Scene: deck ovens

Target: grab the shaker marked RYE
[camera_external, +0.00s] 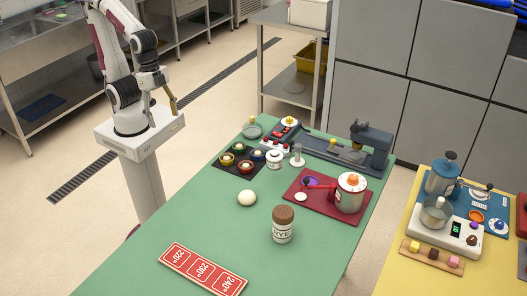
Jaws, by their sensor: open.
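The shaker marked RYE (283,226) stands upright on the green table, a pale jar with a brown lid and dark lettering. My gripper (172,103) is at the upper left, beyond the table's far left side and well apart from the shaker. Its jaws are open, and I see nothing between them. The shaker's front and lid are in plain view.
A pale dough ball (247,198) and a red temperature sign (203,269) lie near the shaker. A white jar (274,159) stands farther back. The green table (165,225) is clear at left.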

